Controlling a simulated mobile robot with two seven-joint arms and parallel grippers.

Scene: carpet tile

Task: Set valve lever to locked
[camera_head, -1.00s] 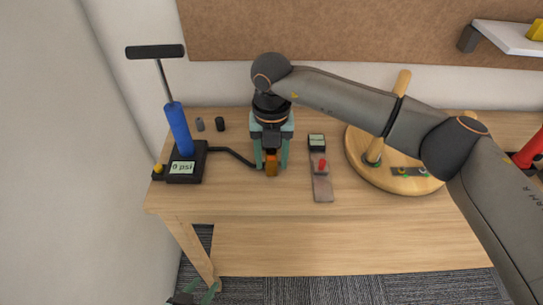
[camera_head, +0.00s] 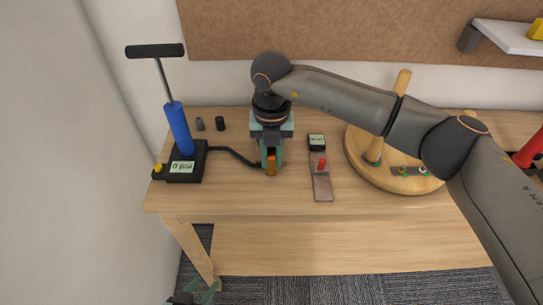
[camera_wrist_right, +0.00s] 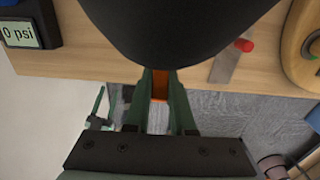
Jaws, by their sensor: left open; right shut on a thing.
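The valve lever (camera_head: 271,169) is an orange piece at the end of the black hose, low over the table. My right gripper (camera_head: 271,162) points down over it and is shut on it, one green finger on each side. In the right wrist view the orange lever (camera_wrist_right: 160,84) shows between the two fingers; a dark rounded shape hides part of the view ahead. The rest of the valve is hidden by the gripper. My left gripper (camera_head: 195,295) is open and empty, low in front of the table at the bottom left; it also shows in the right wrist view (camera_wrist_right: 98,112).
A blue floor pump (camera_head: 180,128) with a gauge reading 0 psi stands left. Two small dark caps (camera_head: 220,124) lie behind. A grey strip (camera_head: 322,187) with a red knob lies right of the gripper, beside a round wooden base (camera_head: 400,183) with a post. The front table edge is clear.

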